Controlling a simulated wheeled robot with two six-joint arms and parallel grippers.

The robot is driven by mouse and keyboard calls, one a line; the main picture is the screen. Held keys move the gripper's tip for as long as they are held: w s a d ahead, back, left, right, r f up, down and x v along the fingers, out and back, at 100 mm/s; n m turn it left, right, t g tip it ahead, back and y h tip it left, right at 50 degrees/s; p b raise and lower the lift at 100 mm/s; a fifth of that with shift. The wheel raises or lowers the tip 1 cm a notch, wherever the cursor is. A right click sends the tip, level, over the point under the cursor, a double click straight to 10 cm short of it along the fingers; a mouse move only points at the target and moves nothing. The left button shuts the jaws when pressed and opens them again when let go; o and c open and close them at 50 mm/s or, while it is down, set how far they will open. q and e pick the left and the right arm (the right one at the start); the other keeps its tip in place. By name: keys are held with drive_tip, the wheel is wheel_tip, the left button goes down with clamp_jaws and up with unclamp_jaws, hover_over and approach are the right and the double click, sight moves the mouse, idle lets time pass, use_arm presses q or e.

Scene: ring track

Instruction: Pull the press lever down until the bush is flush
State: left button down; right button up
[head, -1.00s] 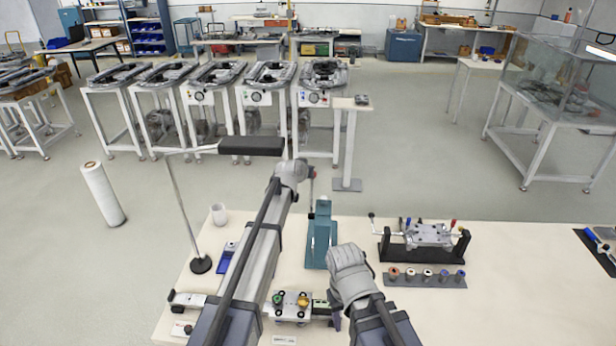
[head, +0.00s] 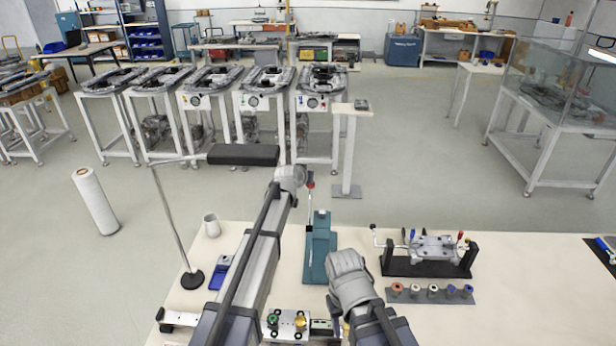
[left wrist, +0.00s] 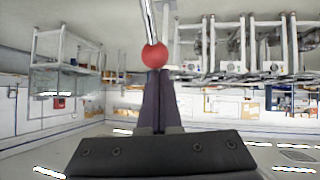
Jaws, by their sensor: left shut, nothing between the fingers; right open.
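The teal press (head: 318,262) stands on the table in the head view. Its lever rises at its left side and ends in a red knob (head: 310,184). The knob also shows in the left wrist view (left wrist: 154,56), at the tips of my left gripper (left wrist: 159,76). That gripper is shut and empty; I cannot tell whether it touches the knob. In the head view its fingers are hidden behind my left wrist. My right gripper (head: 345,325) is open, low over the table in front of the press. I cannot make out the bush in the press.
A rack of several small coloured cylinders (head: 432,291) lies right of the press, before a metal fixture (head: 432,250). A small block with coloured knobs (head: 287,323) is at the front. A cup (head: 212,226) and lamp stand (head: 192,279) are left. The right table is mostly clear.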

use_arm(q)
drive_tip(key=shift+w+f+g, duration=0.35)
drive_tip(key=shift+w+g, duration=0.15)
drive_tip(key=shift+w, duration=0.3)
drive_tip(key=w+f+g+b, duration=0.3)
drive_tip(key=w+f, duration=0.1)
drive_tip(key=f, duration=0.4)
drive_tip(key=shift+w+n+g, duration=0.3)
drive_tip(key=shift+w, duration=0.1)
drive_tip(key=shift+w+f+b, duration=0.1)
drive_tip(key=shift+f+b, duration=0.2)
drive_tip(key=shift+f, duration=0.05)
idle(1.0)
drive_tip(key=shift+r, duration=0.1)
idle(0.6)
